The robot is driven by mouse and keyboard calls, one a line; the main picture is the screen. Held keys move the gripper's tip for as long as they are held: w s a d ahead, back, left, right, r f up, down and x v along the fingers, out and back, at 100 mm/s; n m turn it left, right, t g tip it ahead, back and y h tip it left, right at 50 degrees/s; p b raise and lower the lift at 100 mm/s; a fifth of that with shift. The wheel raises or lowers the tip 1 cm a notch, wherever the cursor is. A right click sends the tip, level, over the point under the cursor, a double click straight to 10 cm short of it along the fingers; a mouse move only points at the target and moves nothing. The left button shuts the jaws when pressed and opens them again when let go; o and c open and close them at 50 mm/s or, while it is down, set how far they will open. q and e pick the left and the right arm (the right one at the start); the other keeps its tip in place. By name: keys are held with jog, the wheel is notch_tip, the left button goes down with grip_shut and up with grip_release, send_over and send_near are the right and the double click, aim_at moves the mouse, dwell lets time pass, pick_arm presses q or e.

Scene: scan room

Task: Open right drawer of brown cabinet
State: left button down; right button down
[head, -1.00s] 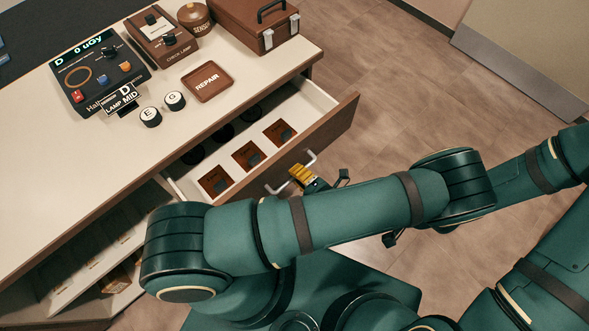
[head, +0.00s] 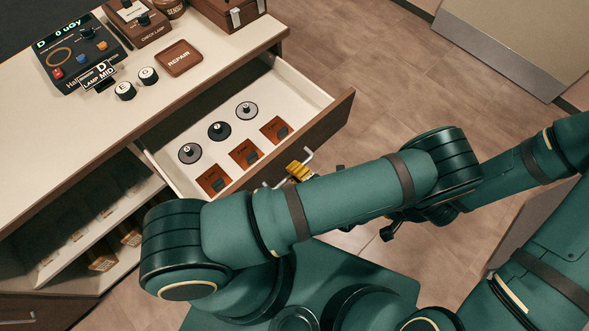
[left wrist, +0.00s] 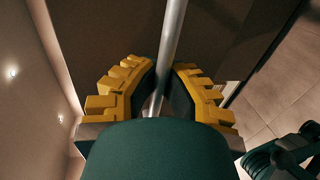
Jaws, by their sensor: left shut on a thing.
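The brown cabinet (head: 110,135) has a cream top and stands at the left in the head view. Its right drawer (head: 318,98) is pulled well out, with a white inside and a brown front. My left gripper (head: 298,172) has yellow finger pads and is at the metal bar handle (head: 308,154) on the drawer front. In the left wrist view my left gripper (left wrist: 160,100) is shut around the handle bar (left wrist: 172,35), one pad on each side. My forearm hides part of the drawer front. I do not make out my right gripper.
The drawer holds round grey knobs (head: 219,131) and square brown pieces (head: 245,153). Another open compartment (head: 75,225) lies at the lower left. A control box (head: 83,55) and a repair tray (head: 179,58) stand on top. Wood-look floor (head: 400,80) is free at the right.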

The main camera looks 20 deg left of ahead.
pick_arm(q)
jog(key=shift+s+d, duration=0.15)
jog(key=shift+d, duration=0.2)
jog(key=c, duration=1)
grip_release()
notch_tip(320, 180, up, 10)
jog(key=shift+r, duration=0.1)
